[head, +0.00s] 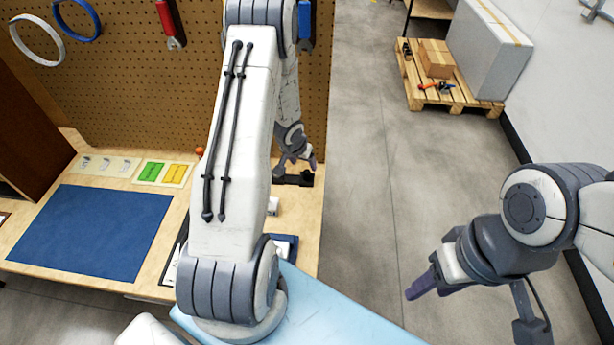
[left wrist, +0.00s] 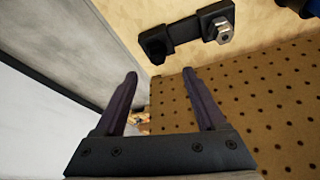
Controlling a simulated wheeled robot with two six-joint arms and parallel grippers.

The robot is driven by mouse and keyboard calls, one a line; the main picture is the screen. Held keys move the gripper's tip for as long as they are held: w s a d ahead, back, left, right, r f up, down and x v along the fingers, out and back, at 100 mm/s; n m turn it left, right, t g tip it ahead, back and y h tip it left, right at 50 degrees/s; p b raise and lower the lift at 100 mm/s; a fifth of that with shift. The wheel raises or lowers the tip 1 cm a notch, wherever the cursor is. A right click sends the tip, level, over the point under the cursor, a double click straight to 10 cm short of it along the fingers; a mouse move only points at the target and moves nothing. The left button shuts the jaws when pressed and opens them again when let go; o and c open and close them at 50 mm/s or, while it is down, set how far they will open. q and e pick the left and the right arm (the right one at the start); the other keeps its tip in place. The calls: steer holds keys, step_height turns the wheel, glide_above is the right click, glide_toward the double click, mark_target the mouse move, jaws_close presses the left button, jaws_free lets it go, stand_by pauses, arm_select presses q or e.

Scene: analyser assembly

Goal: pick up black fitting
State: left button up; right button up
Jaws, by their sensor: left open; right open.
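A black holder (left wrist: 188,32) lies on the light wood tabletop in the left wrist view. In the head view the holder (head: 293,180) is a small dark shape at the bench's right edge, partly hidden by my gripper. My left gripper (head: 297,160) is open and empty near the holder; its spread fingers also show in the left wrist view (left wrist: 160,76), apart from the black fitting. My right gripper (head: 422,284) is open over the floor, away from the bench.
A perforated board (head: 120,75) with hanging tools and rings stands behind the bench. A blue mat (head: 90,232) and coloured cards (head: 163,173) lie on the bench's left. A small white object (head: 272,206) sits near the holder. A pallet (head: 455,97) with boxes stands far off.

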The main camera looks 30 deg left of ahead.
mark_target(307, 172)
arm_select(q)
steer(key=shift+s+x, duration=0.15)
steer(key=shift+x, duration=1.5)
steer(key=shift+s+x, duration=0.15)
steer(key=shift+x, duration=1.5)
steer(key=shift+d, duration=0.2)
jaws_close()
